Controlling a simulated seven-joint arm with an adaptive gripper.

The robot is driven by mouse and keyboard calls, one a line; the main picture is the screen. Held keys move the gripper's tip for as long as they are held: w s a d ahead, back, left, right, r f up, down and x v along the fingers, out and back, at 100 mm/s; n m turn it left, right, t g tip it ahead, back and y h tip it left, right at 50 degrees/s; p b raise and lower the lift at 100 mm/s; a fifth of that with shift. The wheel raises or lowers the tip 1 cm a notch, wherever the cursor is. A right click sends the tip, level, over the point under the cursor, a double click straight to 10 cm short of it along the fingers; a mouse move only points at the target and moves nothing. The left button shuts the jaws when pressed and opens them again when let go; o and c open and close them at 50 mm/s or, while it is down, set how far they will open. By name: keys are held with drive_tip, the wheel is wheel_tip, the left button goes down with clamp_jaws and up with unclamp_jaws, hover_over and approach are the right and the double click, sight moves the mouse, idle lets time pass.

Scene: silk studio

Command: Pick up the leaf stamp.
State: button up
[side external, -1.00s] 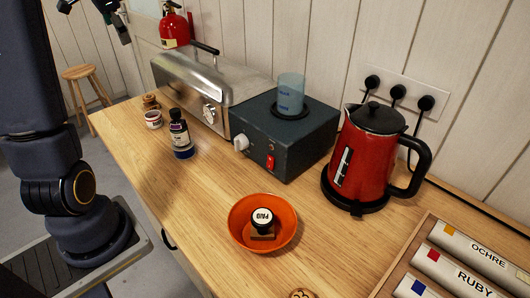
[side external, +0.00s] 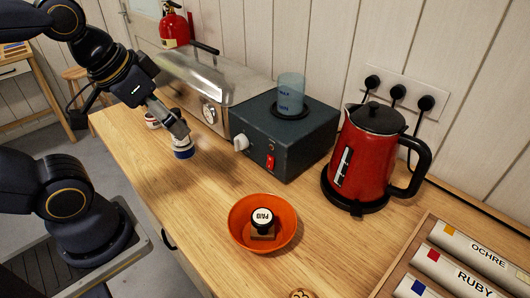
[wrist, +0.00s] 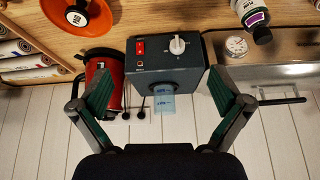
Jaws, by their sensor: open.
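A stamp (side external: 263,218) with a round black-and-white top reading PAID stands in the orange bowl (side external: 240,212). The wrist view shows this stamp (wrist: 77,16) and bowl (wrist: 103,22) at top left. A small round tan piece (side external: 302,294) with a dark mark is cut off by the bottom edge of the side view; I cannot tell if it is the leaf stamp. No leaf mark is legible elsewhere. My gripper (side external: 180,130) is over the left of the counter, in front of the dark bottle (side external: 183,150). In the wrist view its fingers (wrist: 160,85) are apart and empty.
A grey control box (side external: 285,135) with a blue beaker (side external: 291,95), a steel steamer (side external: 190,85) and a red kettle (side external: 370,160) line the wall. A rack of labelled tubes (side external: 450,265) is at right. The counter between bottle and bowl is clear.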

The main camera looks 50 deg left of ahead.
drive_tip(key=shift+r+n, duration=0.15)
drive_tip(key=shift+n, duration=0.15)
drive_tip(key=c, duration=0.4)
drive_tip(key=shift+w, duration=0.1)
